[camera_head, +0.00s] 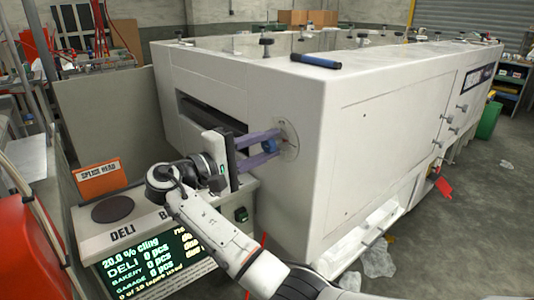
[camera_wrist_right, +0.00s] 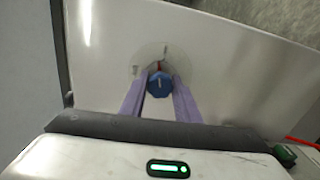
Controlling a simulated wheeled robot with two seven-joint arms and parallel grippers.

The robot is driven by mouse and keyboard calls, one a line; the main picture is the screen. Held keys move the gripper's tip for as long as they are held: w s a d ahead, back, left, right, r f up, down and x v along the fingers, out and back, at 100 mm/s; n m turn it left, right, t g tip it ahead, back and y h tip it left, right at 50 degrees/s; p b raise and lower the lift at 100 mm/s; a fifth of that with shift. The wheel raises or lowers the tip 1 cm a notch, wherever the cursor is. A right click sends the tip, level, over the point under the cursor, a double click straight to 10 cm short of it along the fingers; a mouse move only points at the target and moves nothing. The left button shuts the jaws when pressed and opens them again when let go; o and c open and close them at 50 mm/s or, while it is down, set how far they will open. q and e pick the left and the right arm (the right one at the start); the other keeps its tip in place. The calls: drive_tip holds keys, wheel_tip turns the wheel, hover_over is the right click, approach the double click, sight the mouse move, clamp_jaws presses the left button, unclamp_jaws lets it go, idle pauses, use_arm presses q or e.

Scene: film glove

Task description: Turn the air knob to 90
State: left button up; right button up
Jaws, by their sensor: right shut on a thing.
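In the head view the knob (camera_head: 268,146) shows between the purple fingers. My right gripper (camera_wrist_right: 160,90) has its two purple fingers on either side of the knob, shut on it. It also shows in the head view (camera_head: 276,145). The dial's markings are too small to read. My left gripper is not in view.
The large white machine (camera_head: 350,105) fills the middle, with a dark slot (camera_head: 210,112) left of the knob. A DELI scale display (camera_head: 160,255) and an orange sign (camera_head: 100,179) stand at lower left, close to my right arm.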

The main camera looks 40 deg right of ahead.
drive_tip(key=shift+f+m+b, duration=0.15)
drive_tip(key=shift+m+b, duration=0.8)
drive_tip(key=shift+m, duration=0.65)
drive_tip(key=shift+b, duration=0.35)
drive_tip(key=o, duration=1)
drive_tip(key=shift+o, duration=0.2)
drive_tip(key=shift+a, duration=0.1)
drive_tip(key=a, duration=1)
drive_tip(key=shift+s, duration=0.4)
drive_tip(key=shift+a, duration=0.1)
